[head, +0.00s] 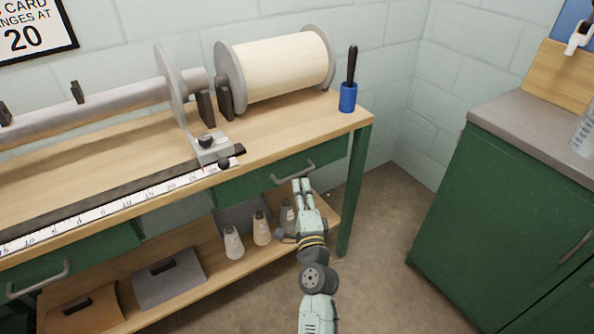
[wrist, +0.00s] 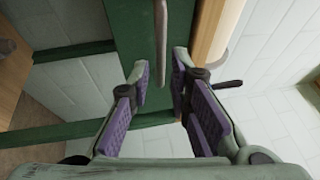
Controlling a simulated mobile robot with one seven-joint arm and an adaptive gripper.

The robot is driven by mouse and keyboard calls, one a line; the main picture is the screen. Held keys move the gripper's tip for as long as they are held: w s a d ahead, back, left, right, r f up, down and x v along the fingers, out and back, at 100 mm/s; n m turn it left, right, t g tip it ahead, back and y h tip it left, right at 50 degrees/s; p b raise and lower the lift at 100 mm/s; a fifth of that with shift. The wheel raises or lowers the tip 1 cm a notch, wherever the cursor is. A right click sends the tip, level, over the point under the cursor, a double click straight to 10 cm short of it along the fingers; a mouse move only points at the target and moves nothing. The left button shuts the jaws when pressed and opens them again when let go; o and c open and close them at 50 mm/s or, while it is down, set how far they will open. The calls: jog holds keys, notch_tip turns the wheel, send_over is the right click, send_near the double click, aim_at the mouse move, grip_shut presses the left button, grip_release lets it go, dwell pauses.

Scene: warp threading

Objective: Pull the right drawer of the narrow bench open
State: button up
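The narrow bench (head: 280,134) has a wooden top and green frame. Its right drawer (head: 238,188) has a green front, which looks flush with the bench, and a grey bar handle (head: 293,171). My gripper (head: 302,181) is at the handle's right part, just below it in the head view. In the wrist view my gripper (wrist: 161,67) is open with purple pads. The handle (wrist: 161,30) runs down between the two fingertips there, with a visible gap on each side. Contact with the handle is not visible.
The left drawer's handle (head: 38,280) is at the lower left. Cones of yarn (head: 261,229) stand on the lower shelf (head: 205,285). A large spool (head: 280,68) and a blue cup (head: 348,97) are on top. A green cabinet (head: 490,210) stands right, across clear floor.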

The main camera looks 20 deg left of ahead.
aim_at(297, 175)
jog(key=p+x, duration=0.1)
jog(key=x, duration=0.4)
jog(key=shift+w+a+r, duration=0.1)
jog(key=shift+w+a, duration=0.1)
jog(key=shift+w, duration=0.05)
jog(key=shift+c, duration=0.4)
grip_shut()
